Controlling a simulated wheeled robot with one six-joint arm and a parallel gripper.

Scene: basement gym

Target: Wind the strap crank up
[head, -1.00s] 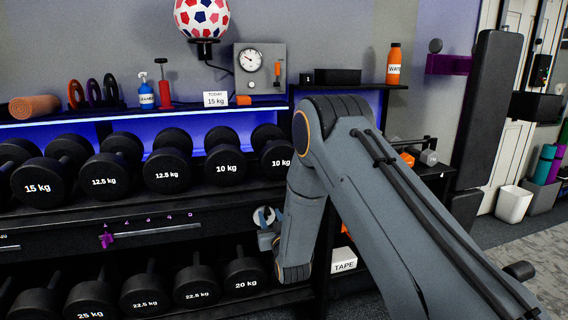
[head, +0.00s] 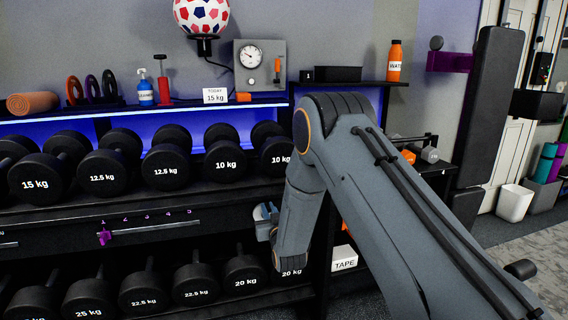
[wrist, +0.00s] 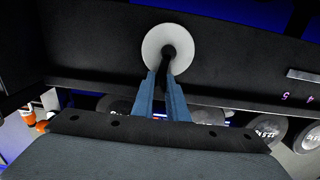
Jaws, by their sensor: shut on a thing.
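The strap crank shows in the wrist view as a pale round disc (wrist: 151,44) on a dark panel, with a short black handle (wrist: 169,56) standing out from it. My gripper (wrist: 163,84) has its two blue fingers closed around that handle. In the head view my gripper (head: 266,220) is at the right end of the dumbbell rack's middle rail, partly hidden by my forearm. I cannot see the strap itself.
A purple slider (head: 105,237) sits on a numbered rail (head: 155,228) left of my gripper. Dumbbells fill the rack rows above and below. A box marked TAPE (head: 344,258) stands to the right of my wrist. Open floor lies at the far right.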

